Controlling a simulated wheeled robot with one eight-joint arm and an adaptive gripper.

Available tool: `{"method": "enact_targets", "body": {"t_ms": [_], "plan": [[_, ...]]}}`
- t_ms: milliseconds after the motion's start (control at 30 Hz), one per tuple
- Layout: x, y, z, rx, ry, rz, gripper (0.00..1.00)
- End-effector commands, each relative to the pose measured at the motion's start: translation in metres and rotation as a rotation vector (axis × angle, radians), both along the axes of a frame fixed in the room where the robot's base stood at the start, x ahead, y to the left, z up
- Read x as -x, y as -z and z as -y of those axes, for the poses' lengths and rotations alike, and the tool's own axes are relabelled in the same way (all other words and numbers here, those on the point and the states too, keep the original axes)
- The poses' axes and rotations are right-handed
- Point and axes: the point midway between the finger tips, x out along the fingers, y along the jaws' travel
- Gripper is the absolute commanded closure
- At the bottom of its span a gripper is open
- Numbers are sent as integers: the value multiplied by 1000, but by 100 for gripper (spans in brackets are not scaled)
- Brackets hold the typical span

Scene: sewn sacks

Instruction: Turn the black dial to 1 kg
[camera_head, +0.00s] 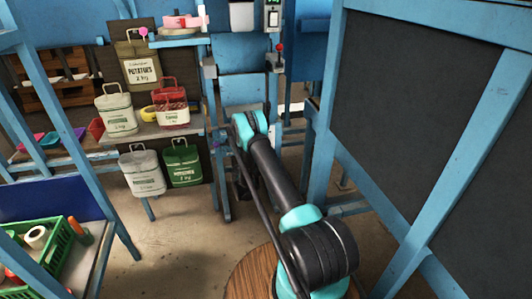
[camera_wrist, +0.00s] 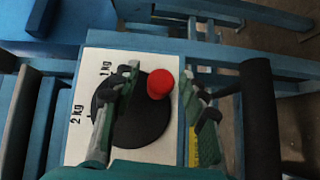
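In the wrist view a black round dial (camera_wrist: 140,125) sits on a white plate (camera_wrist: 75,150). The plate carries the labels "1 kg" (camera_wrist: 105,69) and "2 kg" (camera_wrist: 77,107) on the dial's left side. A red knob (camera_wrist: 158,84) stands at the dial's upper right edge. My gripper (camera_wrist: 159,72) is open, one finger over the dial's left part and the other just right of the plate. The red knob lies between the fingertips, nearer the right one; contact cannot be told. In the head view my arm hides the dial.
A dark cylinder (camera_wrist: 260,120) stands right of the gripper in the wrist view. Blue frame bars surround the plate. In the head view, labelled sacks (camera_head: 172,108) sit on a shelf at left, and a large dark board (camera_head: 410,110) in a blue frame stands at right.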

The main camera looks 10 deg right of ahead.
Motion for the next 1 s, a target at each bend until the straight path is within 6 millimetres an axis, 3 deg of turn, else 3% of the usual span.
{"method": "enact_targets", "body": {"t_ms": [67,333,667,1000], "plan": [[0,0,0,0,0,0,66],[0,0,0,0,0,0,100],[0,0,-1,-30,0,1,100],[1,3,-8,-236,0,-1,100]]}}
